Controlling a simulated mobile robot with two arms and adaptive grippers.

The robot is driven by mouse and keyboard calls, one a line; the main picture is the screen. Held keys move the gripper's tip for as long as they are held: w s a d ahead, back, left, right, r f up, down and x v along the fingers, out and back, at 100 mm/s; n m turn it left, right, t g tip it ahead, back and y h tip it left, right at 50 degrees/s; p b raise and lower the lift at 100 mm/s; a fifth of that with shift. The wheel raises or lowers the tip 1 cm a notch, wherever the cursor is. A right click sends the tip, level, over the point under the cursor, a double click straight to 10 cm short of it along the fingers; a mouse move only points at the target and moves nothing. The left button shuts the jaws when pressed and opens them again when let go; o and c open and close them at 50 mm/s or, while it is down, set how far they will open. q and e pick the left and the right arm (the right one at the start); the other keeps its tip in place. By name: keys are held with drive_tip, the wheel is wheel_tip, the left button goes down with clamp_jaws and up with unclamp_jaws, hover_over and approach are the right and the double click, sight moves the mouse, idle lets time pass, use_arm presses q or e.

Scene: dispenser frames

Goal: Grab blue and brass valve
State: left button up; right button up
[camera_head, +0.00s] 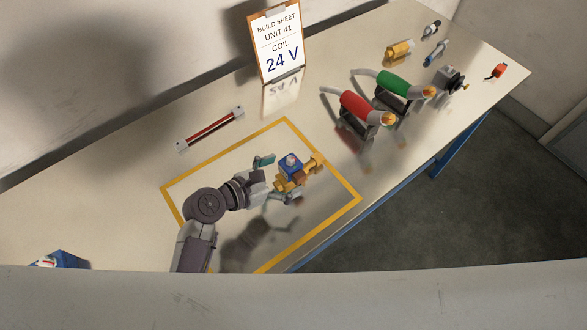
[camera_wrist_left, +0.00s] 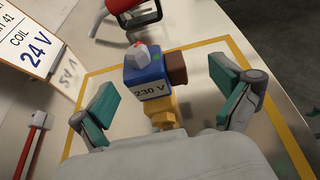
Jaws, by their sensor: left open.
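The blue and brass valve (camera_head: 291,170) stands on the table inside the yellow outlined square. It has a blue coil block with a grey top and a brass body. In the left wrist view the valve (camera_wrist_left: 145,78) shows a "230 V" label and a brown block on its right side. My left gripper (camera_head: 273,178) is open at the valve's left side in the head view. In the left wrist view its teal-padded fingers (camera_wrist_left: 168,108) stand apart on either side of the valve, with visible gaps. The lower part of the valve is partly hidden by the gripper body. My right gripper is not in view.
A build sheet (camera_head: 280,45) reading "Unit 41, coil 24 V" stands at the back. A red rod (camera_head: 210,129) lies behind the square. A blue object (camera_head: 62,260) sits at the left front.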

sight(298, 171)
use_arm(q)
drive_tip(key=x, duration=0.4)
drive_tip(key=shift+w+d+f, duration=0.1)
drive_tip(key=shift+d+f, duration=0.15)
drive_tip(key=shift+f, duration=0.2)
drive_tip(key=shift+c, duration=1)
drive_tip(key=shift+r, duration=0.1)
drive_tip(key=c, duration=1.6)
